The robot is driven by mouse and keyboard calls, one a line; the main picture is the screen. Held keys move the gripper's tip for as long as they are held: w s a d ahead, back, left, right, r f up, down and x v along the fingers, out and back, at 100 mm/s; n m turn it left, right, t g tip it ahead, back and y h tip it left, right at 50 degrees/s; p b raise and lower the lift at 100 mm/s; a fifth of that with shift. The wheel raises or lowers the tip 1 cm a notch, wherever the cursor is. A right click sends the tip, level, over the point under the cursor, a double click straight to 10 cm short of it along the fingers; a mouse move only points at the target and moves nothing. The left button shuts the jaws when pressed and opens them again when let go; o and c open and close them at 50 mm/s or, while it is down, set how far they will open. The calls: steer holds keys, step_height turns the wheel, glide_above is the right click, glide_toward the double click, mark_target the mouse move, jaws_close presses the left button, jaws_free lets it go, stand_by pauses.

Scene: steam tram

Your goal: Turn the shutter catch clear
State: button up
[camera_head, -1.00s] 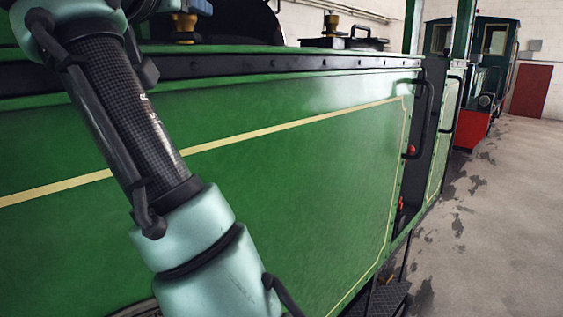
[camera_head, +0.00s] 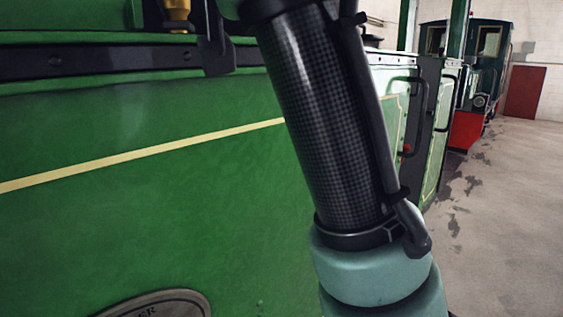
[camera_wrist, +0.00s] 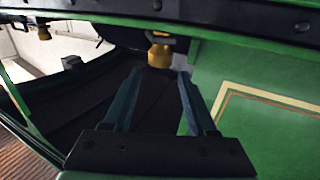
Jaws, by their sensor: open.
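I cannot make out a shutter catch for certain in either view. In the wrist view a brass fitting (camera_wrist: 159,53) hangs under a dark riveted beam (camera_wrist: 225,12), beyond the tips of my gripper (camera_wrist: 160,74). My gripper's two long fingers stand apart with nothing visible between them. I cannot tell whether the brass fitting is the catch, and the fingers do not visibly hold it. In the head view my arm crosses in front of the tram's green side, and my gripper is out of the picture.
The green side panel (camera_head: 130,215) with a cream line fills the head view's left. A handrail (camera_head: 420,115) stands right of my arm. Another engine (camera_head: 485,65) is farther off. Bare floor (camera_head: 510,200) is clear at right. A green panel (camera_wrist: 270,75) is right of my fingers.

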steer(key=b+v, duration=0.3)
steer(key=v, duration=0.3)
steer(key=s+d+f+m+t+h+b, duration=0.2)
steer(key=d+f+t+b, duration=0.2)
steer(key=f+b, duration=0.3)
steer(key=s+d+f+m+t+h+b, duration=0.2)
steer(key=d+f+t+b, duration=0.2)
steer(key=f, duration=1.1)
steer(key=shift+s+d+t+h+b, duration=0.35)
steer(key=shift+t+b, duration=0.55)
steer(key=shift+b, duration=1)
